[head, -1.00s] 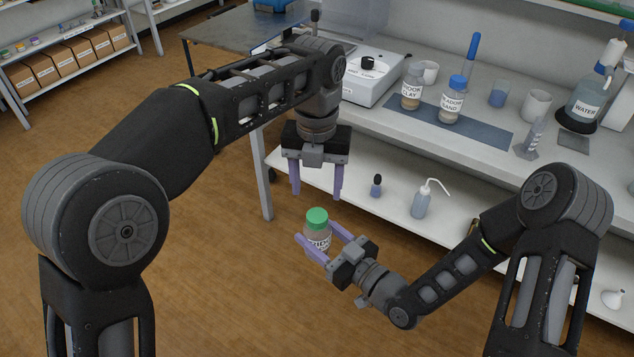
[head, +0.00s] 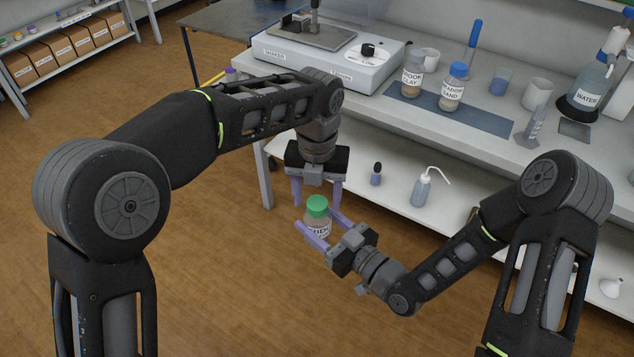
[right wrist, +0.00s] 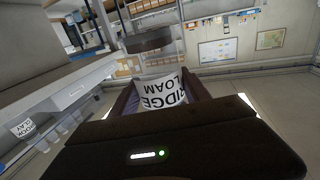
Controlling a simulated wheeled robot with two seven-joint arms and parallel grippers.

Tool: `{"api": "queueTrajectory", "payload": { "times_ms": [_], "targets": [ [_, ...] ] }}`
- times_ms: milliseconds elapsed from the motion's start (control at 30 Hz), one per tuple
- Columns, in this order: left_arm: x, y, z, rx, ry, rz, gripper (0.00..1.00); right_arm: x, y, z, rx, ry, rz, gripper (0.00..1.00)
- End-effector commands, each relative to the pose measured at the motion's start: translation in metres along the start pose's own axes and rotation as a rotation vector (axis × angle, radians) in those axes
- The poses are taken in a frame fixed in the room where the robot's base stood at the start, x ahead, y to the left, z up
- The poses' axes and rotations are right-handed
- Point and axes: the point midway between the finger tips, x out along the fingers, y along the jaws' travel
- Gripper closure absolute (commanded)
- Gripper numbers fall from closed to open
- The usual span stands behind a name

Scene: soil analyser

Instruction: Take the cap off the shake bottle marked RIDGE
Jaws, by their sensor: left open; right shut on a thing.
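The shake bottle marked RIDGE (head: 318,232) is a clear bottle with a white label and a green cap (head: 317,205). My right gripper (head: 320,232) is shut on its body and holds it upright in the air in front of the bench. In the right wrist view the label (right wrist: 163,92) reads RIDGE LOAM, upside down, between the fingers. The cap is on the bottle. My left gripper (head: 317,198) is open, fingers pointing down, above and just behind the cap in the head view.
A white shaker (head: 330,58) stands on the bench. Two more labelled bottles, one BROOK CLAY (head: 411,78) and one with a blue cap (head: 453,88), stand on a blue mat (head: 480,122). A wash bottle (head: 422,188) sits on the lower shelf. The floor below is clear.

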Motion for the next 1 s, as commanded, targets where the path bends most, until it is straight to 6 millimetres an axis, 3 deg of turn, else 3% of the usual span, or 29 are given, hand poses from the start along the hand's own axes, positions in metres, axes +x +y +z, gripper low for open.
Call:
{"api": "queueTrajectory", "payload": {
  "times_ms": [367,1000],
  "targets": [
    [0.008,-0.0002,-0.0001,0.0,0.0,0.0,0.4,0.0001,0.0,-0.0003,0.0,0.001,0.0,1.0],
    [0.0077,0.0,0.0001,0.0,-0.001,0.0,0.92,0.0001,0.0,-0.0003,0.0,0.001,0.0,1.0]
  ]
}}
